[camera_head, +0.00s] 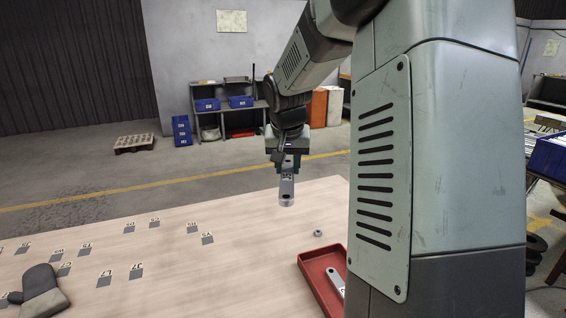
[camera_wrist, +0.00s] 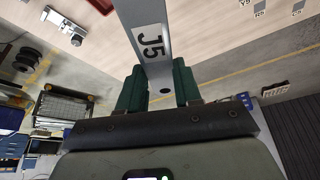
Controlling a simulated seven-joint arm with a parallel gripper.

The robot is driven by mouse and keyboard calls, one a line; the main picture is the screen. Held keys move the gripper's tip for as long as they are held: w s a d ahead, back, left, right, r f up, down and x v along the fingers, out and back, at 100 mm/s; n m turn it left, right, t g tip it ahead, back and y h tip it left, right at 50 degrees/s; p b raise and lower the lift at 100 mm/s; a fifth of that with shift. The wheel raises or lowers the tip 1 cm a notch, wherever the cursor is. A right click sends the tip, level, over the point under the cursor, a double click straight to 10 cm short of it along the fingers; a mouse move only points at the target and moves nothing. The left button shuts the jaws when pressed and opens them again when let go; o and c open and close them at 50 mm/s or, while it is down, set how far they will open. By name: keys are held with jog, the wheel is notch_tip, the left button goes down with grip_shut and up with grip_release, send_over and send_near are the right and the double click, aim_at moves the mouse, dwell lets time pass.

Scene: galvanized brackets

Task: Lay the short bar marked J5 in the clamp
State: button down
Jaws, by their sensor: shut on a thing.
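The short bar marked J5 (camera_wrist: 150,68) is grey metal with a white label reading J5 and a hole near its end. My gripper (camera_wrist: 158,86) is shut on it, with a green finger on each side. In the head view my gripper (camera_head: 288,162) holds the bar (camera_head: 287,194) hanging down, clear above the far part of the wooden table (camera_head: 180,290). The bar's lower end has a hole.
A red tray (camera_head: 307,262) with another metal bar (camera_head: 336,279) in it is partly behind my arm. Several grey labelled squares mark the table. A dark grey glove (camera_head: 40,292) lies at the front left. The table's middle is open.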

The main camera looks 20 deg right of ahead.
jog(key=w+d+f+m+g+h, duration=0.1)
jog(key=d+f+m, duration=0.3)
jog(key=d, duration=0.5)
jog(key=d+f+m+g+h, duration=0.1)
jog(key=d+f+m, duration=0.1)
jog(key=d+f, duration=0.55)
jog(key=shift+s+d+f+m+g+h, duration=0.25)
jog(key=shift+s+d+f+m, duration=0.95)
jog(key=shift+d+f, duration=2.35)
jog(key=shift+s+d+f+m+g, duration=0.35)
jog(key=shift+s+d+f+m, duration=0.85)
jog(key=shift+d+f, duration=2.4)
jog(key=shift+s+d+f+m+g+h, duration=0.25)
jog(key=shift+s+d+f+m, duration=0.95)
jog(key=shift+d+f, duration=2.35)
jog(key=shift+s+d+f+n, duration=0.2)
jog(key=shift+d+f, duration=0.1)
jog(key=shift+d, duration=0.15)
jog(key=shift+s+d+f+n, duration=0.15)
jog(key=shift+d+f+n, duration=0.1)
jog(key=shift+d, duration=0.15)
jog(key=c, duration=0.7)
grip_release()
notch_tip(320, 180, up, 6)
